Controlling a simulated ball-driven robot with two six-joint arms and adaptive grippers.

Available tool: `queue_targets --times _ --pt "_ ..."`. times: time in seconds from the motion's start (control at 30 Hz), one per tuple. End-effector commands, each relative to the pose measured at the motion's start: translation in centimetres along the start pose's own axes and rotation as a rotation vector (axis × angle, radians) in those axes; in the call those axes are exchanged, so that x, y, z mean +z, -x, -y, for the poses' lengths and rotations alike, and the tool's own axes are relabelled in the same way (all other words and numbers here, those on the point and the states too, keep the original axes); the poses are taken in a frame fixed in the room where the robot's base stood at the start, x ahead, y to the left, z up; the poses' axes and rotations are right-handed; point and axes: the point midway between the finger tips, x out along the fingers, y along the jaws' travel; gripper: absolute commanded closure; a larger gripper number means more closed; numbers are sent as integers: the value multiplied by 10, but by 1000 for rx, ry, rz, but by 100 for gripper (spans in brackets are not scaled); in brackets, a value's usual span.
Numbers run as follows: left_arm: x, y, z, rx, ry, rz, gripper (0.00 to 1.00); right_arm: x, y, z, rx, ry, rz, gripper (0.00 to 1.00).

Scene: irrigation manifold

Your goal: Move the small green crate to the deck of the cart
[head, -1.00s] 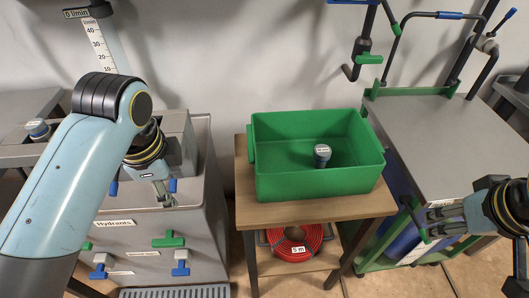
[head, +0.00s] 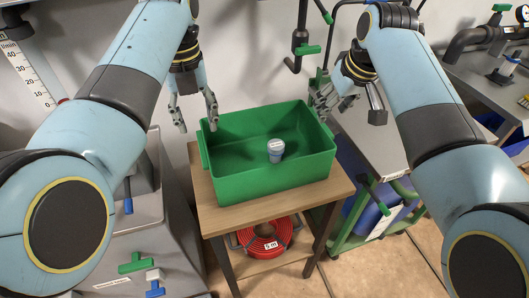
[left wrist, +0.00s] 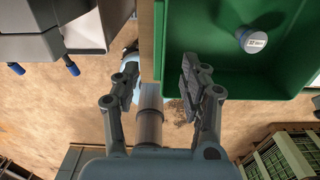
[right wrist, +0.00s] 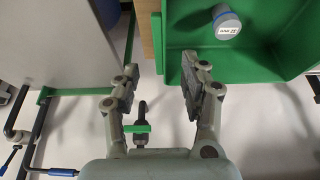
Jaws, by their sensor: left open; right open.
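The small green crate (head: 270,182) stands on a small wooden table, with a grey-blue capped fitting (head: 276,149) inside. The cart (head: 345,238) has a green frame and a grey deck (head: 367,138), to the crate's right. My left gripper (head: 196,122) is open above the crate's left end. In the left wrist view its fingers (left wrist: 158,80) lie either side of the crate's wall line. My right gripper (head: 347,106) is open above the right end. In the right wrist view its fingers (right wrist: 158,78) likewise straddle the wall line. I see no grip on the crate.
The wooden table (head: 240,214) has a red hose coil (head: 265,240) on its lower shelf. A grey cabinet with green and blue valve handles (head: 137,263) stands at left. Pipes with a green handle (head: 307,50) hang on the wall behind. Some floor is clear at lower right.

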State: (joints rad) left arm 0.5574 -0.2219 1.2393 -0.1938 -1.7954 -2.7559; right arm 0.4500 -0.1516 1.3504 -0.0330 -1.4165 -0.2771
Motion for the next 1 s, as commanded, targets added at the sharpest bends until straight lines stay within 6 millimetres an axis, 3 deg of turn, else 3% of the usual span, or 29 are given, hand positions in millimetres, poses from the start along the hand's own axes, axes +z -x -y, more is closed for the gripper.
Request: queue_targets --times 0.17,0.6,1.0 --pt "-1 -17 -1 2 1 -3 56 1 -16 0 0 0 3 56" --pt "0 -89 -1 1 2 -1 56 0 -88 0 0 0 1 56" --pt "0 -107 -1 0 2 0 56 0 -107 0 0 -1 0 56"
